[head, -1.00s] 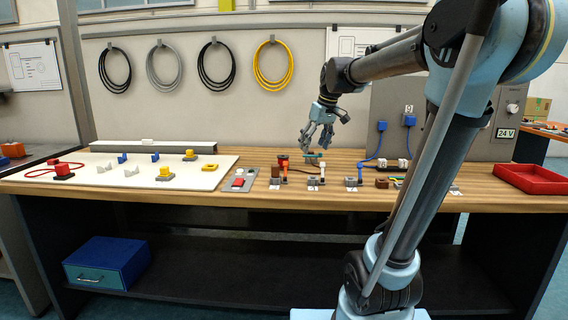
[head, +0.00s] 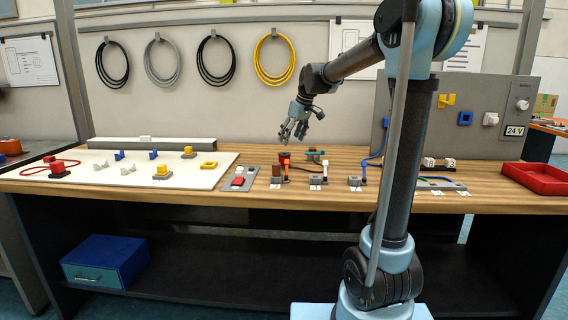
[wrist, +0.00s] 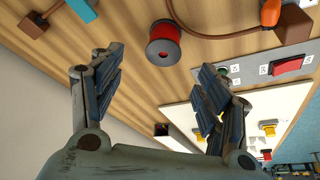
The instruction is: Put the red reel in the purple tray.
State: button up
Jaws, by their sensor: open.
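The red reel (wrist: 163,47) is a red spool with dark rims, lying on the wooden bench at the top middle of the wrist view. In the head view the reel (head: 284,155) is small, just below my gripper. My gripper (head: 291,136) is above the bench near it, with fingers pointing down. In the wrist view my gripper (wrist: 160,66) has its two fingers spread wide with nothing between them, and the reel shows beyond the fingertips. I see no purple tray; the only tray in view is a red one (head: 536,180) at the right end of the bench.
Close to the reel are a brown block with an orange plug (head: 280,168) and a teal piece (head: 316,154). A grey switch plate (head: 239,179) and a white board (head: 120,168) with small parts lie left. A grey 24 V panel (head: 470,110) stands right.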

aim_at(285, 153)
jog(key=x, duration=0.9)
jog(key=shift+a+f, duration=0.25)
jog(key=shift+a, duration=0.05)
jog(key=c, duration=1.4)
